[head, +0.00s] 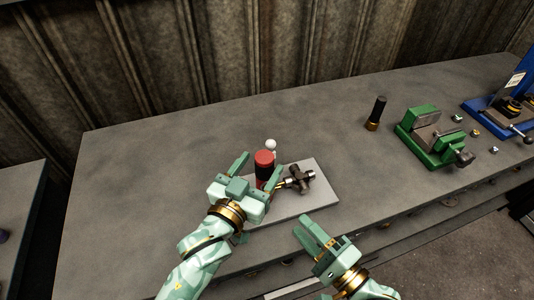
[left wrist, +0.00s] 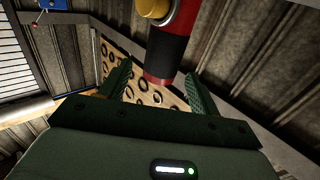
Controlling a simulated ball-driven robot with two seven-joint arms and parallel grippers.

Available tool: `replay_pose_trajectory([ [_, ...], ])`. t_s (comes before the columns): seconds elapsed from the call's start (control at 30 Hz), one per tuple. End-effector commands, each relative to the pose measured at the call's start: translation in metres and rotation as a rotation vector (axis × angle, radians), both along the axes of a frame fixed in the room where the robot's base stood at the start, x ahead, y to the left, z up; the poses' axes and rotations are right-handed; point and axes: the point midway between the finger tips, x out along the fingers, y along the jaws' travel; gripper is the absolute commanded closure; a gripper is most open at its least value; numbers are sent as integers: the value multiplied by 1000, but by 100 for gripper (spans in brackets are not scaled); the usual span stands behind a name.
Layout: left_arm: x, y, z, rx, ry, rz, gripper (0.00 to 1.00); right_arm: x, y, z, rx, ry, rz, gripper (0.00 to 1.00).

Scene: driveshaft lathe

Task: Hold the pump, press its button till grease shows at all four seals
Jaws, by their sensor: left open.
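The pump (head: 264,160), a red cylinder with a black grip, stands near the far edge of a light grey board. In the left wrist view the pump (left wrist: 167,55) shows its black grip, red ends and a yellow round part, which may be its button. My left gripper (head: 256,172) is open, its fingers on either side of the pump; whether they touch it is unclear. A dark cross-shaped part (head: 298,178) lies on the board, right of the pump; its seals are too small to make out. My right gripper (head: 309,222) is near the board's front edge, its opening unclear.
The light grey board (head: 322,194) lies on the grey bench (head: 150,180). A white ball-topped thing (head: 271,145) is behind the pump. A black-and-brass cylinder (head: 376,113), a green vise (head: 430,135) and a blue machine (head: 505,105) stand to the right. The bench's left side is clear.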

Motion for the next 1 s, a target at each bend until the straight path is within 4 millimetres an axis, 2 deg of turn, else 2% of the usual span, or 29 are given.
replay_pose_trajectory([
  [0.1,21,-11,1,-1,0,0,38,0,0,0,0,0,0,64],
  [0.23,35,-18,0,-1,0,0,38,0,0,0,0,0,0,64],
  [0.4,43,-22,0,0,1,0,38,0,0,0,0,0,0,64],
  [0.63,44,-22,-1,0,1,0,38,0,0,0,0,0,0,64],
  [0.67,44,-22,-1,0,1,0,40,0,0,0,0,0,0,64],
  [0.87,44,-22,-1,0,1,0,96,0,0,0,0,0,0,64],
  [0.9,44,-22,-1,0,1,0,100,0,0,0,0,0,0,64],
  [1.0,44,-22,-1,0,1,0,100,0,0,0,0,0,0,64],
])
